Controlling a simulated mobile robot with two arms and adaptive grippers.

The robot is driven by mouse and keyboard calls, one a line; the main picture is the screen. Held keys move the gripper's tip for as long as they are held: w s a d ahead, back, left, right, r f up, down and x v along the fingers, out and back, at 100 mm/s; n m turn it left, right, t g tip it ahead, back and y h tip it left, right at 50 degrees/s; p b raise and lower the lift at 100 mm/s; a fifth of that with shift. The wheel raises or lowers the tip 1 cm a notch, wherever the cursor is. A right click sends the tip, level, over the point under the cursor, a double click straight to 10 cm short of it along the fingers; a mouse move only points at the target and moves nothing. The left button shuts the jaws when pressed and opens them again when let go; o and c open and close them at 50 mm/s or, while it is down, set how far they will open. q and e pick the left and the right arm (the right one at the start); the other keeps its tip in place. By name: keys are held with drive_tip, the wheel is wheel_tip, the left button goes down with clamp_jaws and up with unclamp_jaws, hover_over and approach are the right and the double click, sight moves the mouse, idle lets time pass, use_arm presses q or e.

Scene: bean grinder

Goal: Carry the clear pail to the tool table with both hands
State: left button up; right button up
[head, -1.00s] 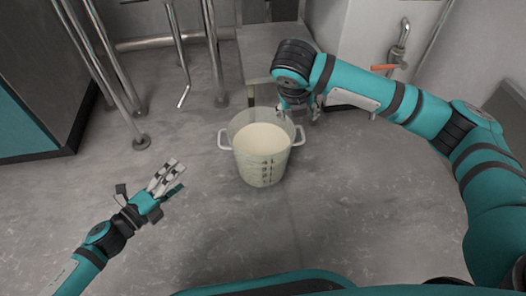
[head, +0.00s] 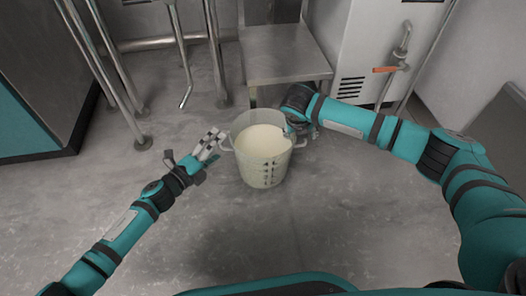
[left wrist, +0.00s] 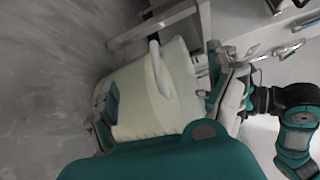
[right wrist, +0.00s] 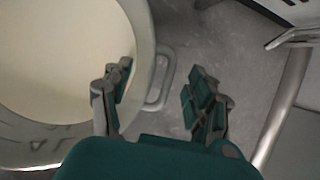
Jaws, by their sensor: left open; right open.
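The clear pail (head: 264,172), full of pale cream contents, stands upright on the floor with a handle on each side. My left gripper (head: 208,146) is open at the pail's left handle. In the left wrist view, that white handle (left wrist: 159,70) shows between the spread fingers (left wrist: 168,98). My right gripper (head: 301,128) is by the right rim. In the right wrist view, its open fingers (right wrist: 158,98) have the right handle (right wrist: 164,82) ahead of the gap between them, and one finger overlaps the pail's rim (right wrist: 141,40). Neither gripper is closed on a handle.
A low steel table (head: 284,57) stands just behind the pail; I cannot tell if it is the tool table. Metal legs (head: 140,140) rise at the left. A white cabinet (head: 378,45) with a red-handled tap (head: 385,69) is at the back right. The front floor is clear.

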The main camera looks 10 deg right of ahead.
use_arm(q)
drive_tip(key=shift+x, duration=1.35)
use_arm(e)
drive_tip(key=shift+x, duration=1.3)
